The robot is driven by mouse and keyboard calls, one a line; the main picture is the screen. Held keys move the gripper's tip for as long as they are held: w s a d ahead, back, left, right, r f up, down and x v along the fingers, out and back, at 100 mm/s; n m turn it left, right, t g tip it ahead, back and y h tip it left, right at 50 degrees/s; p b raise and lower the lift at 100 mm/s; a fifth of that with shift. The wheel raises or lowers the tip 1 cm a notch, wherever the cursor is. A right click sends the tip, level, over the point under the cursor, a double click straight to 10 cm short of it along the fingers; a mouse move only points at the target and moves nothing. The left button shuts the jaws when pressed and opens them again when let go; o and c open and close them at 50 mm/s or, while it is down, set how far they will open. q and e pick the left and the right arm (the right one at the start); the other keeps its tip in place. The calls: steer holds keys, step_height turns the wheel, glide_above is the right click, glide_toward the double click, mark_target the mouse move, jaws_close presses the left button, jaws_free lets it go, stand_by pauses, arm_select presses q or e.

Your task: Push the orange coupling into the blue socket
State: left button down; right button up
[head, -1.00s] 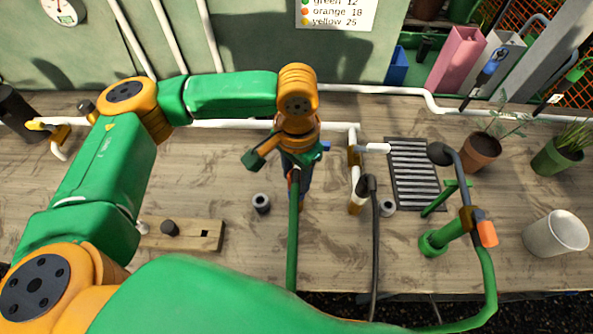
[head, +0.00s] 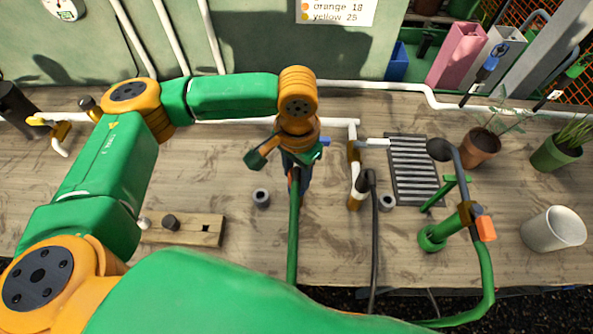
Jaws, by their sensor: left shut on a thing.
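My left gripper (head: 297,180) points down near the middle of the bench, under its orange wrist. It is shut at the top end of a green hose (head: 293,240). A small orange-red piece, which looks like the orange coupling (head: 294,174), shows at that end, mostly hidden by the gripper. A small blue part (head: 325,143) shows just right of the gripper; I cannot tell whether it is the blue socket. Whether coupling and socket touch is hidden. My right gripper is not in view.
A grey ring (head: 261,198) stands left of the hose. A white pipe with a brass fitting (head: 353,152) and a black hose (head: 374,250) stand right.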

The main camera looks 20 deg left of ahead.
arm_select(q)
steer(key=shift+c, duration=1.7)
jaws_free()
steer(key=shift+f, duration=0.1)
step_height(320, 180, up, 7)
steer(key=shift+r+b, duration=0.1)
steer(key=shift+b, duration=0.3)
